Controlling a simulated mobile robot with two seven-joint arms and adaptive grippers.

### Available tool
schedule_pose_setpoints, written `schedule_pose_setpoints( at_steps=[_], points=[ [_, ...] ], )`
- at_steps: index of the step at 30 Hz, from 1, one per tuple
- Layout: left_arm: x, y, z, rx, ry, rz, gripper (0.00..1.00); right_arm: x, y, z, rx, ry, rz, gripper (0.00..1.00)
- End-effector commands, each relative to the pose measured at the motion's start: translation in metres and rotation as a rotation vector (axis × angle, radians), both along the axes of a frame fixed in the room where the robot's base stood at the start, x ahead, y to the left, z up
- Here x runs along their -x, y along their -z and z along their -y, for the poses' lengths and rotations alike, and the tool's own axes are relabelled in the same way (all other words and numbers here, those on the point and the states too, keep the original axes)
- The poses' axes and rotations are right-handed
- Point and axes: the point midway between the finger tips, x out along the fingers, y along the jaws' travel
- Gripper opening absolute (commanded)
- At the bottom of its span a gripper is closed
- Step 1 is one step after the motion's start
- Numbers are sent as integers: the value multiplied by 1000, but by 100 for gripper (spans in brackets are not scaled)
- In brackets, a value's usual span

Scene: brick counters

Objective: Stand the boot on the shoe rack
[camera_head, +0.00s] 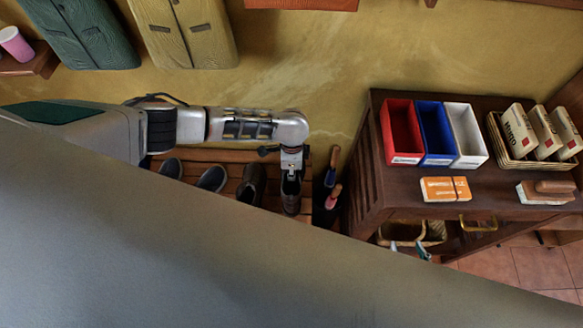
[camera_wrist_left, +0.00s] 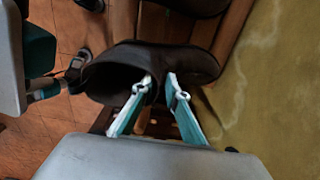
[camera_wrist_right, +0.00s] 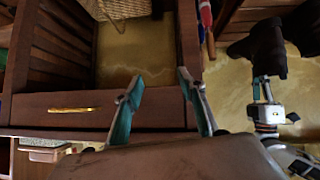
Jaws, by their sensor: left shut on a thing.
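A dark boot (camera_head: 291,199) is held upright at the right end of the wooden shoe rack (camera_head: 230,155). My left gripper (camera_head: 291,174) is above it, shut on the rim of its shaft. In the left wrist view the boot (camera_wrist_left: 110,75) opens toward the camera, with the left fingertips (camera_wrist_left: 160,82) pinching its edge. The boot (camera_wrist_right: 262,50) also shows in the right wrist view. Whether its sole touches the rack is hidden. My right gripper (camera_wrist_right: 165,105) is open and empty in front of a wooden cabinet.
Another dark boot (camera_head: 252,184) and grey shoes (camera_head: 212,178) stand left of the held boot. Colourful-handled tools (camera_head: 332,180) are between rack and cabinet (camera_head: 380,180). Red (camera_head: 402,130), blue (camera_head: 435,130) and white (camera_head: 466,132) bins sit on top. A large grey shape covers the lower left.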

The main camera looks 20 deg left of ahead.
Motion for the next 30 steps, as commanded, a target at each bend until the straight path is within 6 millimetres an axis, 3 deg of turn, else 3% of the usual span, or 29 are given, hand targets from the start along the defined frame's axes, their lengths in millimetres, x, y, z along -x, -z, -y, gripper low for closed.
schedule_pose_setpoints(
  at_steps=[3,12,30],
  points=[
    [-1,16,1,1,1,1,0,-1,10,-2,-2,-5,5,40],
    [-1,40,0,1,1,1,0,-13,6,-28,-41,-36,56,40],
    [-1,44,0,1,0,1,0,-15,9,-26,-37,-37,61,40]
  ],
)
